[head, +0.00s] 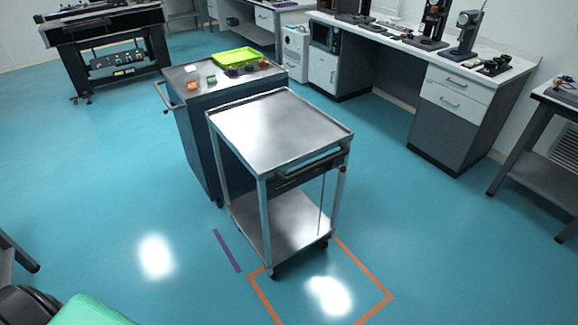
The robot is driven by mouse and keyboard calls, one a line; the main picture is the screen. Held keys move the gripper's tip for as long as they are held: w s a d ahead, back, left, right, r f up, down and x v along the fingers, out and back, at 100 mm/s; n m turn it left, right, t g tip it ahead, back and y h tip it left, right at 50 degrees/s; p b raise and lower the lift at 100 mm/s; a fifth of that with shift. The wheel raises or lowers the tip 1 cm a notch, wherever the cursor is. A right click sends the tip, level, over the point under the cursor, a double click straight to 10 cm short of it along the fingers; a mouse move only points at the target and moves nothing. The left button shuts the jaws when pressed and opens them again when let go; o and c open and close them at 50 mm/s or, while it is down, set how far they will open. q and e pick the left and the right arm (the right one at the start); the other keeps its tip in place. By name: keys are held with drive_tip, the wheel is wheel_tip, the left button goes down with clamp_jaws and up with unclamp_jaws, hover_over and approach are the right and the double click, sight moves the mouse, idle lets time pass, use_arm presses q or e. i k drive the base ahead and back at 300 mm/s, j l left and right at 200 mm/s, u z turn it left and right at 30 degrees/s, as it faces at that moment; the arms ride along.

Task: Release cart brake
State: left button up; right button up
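A steel cart (280,128) with a bare top and a lower shelf (290,222) stands on castors in the middle of the head view. A dark push handle (310,162) runs along its near right side. A small red part (343,169) sits at the handle's right end; whether it is the brake control I cannot tell. The cart stands at the far edge of an orange floor outline (388,297), mostly outside it. Neither of my grippers is in view.
A dark cabinet cart (178,125) stands close behind, carrying a green tray (236,57) and small coloured items. A purple strip (227,250) lies on the floor. A workbench (455,80) lines the right back, and a table (560,97) stands at the right edge.

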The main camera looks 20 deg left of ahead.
sight(342, 169)
drive_tip(key=i+l+u, duration=0.1)
drive_tip(key=u, duration=0.75)
drive_tip(key=i+l+u, duration=0.3)
drive_tip(key=l, duration=0.3)
drive_tip(key=l+u, duration=0.3)
drive_tip(key=l, duration=0.25)
drive_tip(key=l+u, duration=0.35)
drive_tip(key=l, duration=0.3)
drive_tip(key=l+u, duration=0.1)
drive_tip(key=l, duration=2.8)
